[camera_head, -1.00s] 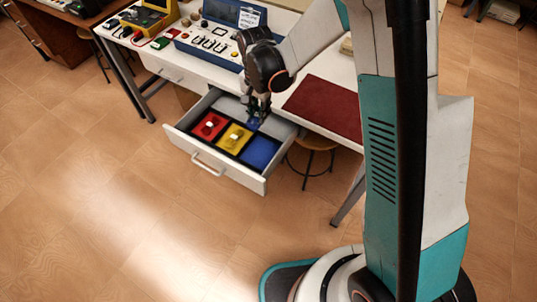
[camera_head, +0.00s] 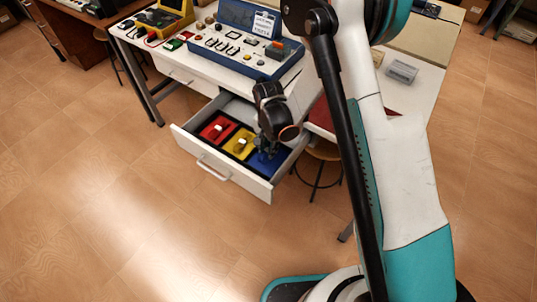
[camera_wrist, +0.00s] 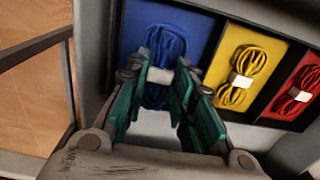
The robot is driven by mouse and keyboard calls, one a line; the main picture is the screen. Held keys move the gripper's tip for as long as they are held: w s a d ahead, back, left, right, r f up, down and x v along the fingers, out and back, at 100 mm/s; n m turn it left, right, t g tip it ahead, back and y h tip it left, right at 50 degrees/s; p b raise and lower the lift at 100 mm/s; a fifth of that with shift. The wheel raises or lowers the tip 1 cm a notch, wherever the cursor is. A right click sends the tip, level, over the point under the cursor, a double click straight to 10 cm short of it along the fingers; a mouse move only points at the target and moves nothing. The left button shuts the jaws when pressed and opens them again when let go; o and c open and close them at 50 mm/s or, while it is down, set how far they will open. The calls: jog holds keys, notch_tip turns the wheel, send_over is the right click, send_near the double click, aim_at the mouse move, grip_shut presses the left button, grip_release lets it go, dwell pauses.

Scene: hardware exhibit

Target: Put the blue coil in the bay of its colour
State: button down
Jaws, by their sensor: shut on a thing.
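The blue coil (camera_wrist: 166,46), a looped cable with a white band, is between my gripper's (camera_wrist: 160,78) fingers in the wrist view. My gripper is shut on it at the band. The coil is over the blue bay (camera_wrist: 133,28); I cannot tell whether it touches the floor. In the head view my gripper (camera_head: 267,150) points down at the blue bay (camera_head: 257,166), the right one in the open drawer (camera_head: 238,182), and the coil is hard to make out. The red bay (camera_head: 208,133) and yellow bay (camera_head: 233,149) each hold a coil of their own colour.
The white table (camera_head: 180,58) stands behind the drawer with a blue case (camera_head: 243,60) and a yellow case (camera_head: 169,12). A red mat (camera_head: 320,115) lies to the right, partly behind my arm. A stool (camera_head: 322,152) is under the table. The floor in front is clear.

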jog(key=shift+f+b, duration=0.5)
jog(key=shift+f, duration=1.3)
jog(key=shift+f, duration=0.25)
jog(key=c, duration=1.4)
grip_release()
jog(key=shift+o, duration=0.2)
jog(key=shift+r, duration=0.1)
jog(key=shift+r, duration=0.1)
